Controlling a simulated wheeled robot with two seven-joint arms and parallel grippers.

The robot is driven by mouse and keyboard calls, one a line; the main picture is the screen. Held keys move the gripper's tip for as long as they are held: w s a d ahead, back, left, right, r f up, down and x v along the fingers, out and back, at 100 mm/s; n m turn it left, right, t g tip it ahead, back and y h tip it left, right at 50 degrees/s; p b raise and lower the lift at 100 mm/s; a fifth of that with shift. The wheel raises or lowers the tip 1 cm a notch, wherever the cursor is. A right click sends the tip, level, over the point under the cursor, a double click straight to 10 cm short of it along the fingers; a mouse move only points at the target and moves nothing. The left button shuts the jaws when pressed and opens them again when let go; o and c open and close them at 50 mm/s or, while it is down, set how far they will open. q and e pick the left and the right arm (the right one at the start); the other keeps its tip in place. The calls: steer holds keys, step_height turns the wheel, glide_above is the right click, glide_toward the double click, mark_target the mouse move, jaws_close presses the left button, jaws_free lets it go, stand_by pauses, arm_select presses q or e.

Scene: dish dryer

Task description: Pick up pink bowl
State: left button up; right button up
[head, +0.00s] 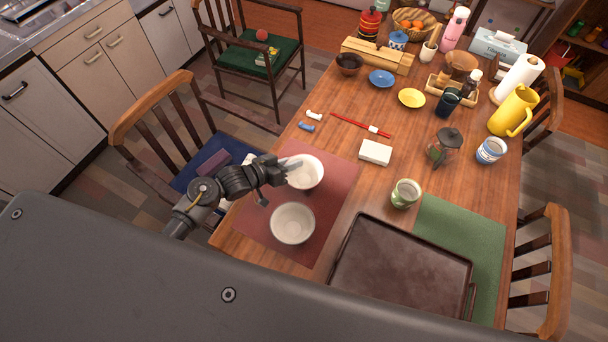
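Two pale bowls stand upright on the dark red placemat (322,207) at the table's left side. The nearer bowl (293,224) is off-white. The farther bowl (308,175) is white and partly covered by my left gripper. Neither looks clearly pink from here. My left gripper (288,168) reaches in from the left, with its tip over the left rim of the farther bowl. Whether it touches the rim, and how far apart its fingers are, I cannot tell. My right gripper is not in view.
A brown tray (400,268) lies right of the placemat, partly on a green mat (462,235). A green cup (405,194), a white box (375,152) and a red stick (358,125) lie beyond. A chair (165,135) stands at the left edge.

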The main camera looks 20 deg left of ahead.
mark_target(293, 181)
arm_select(q)
jaws_close()
steer(key=shift+r, duration=0.6)
steer(key=s+d+r, duration=0.5)
steer(key=s+r, duration=0.7)
steer(key=s, duration=0.1)
steer(key=shift+d+b, duration=0.2)
steer(key=shift+b, duration=0.2)
steer(key=shift+f, duration=0.1)
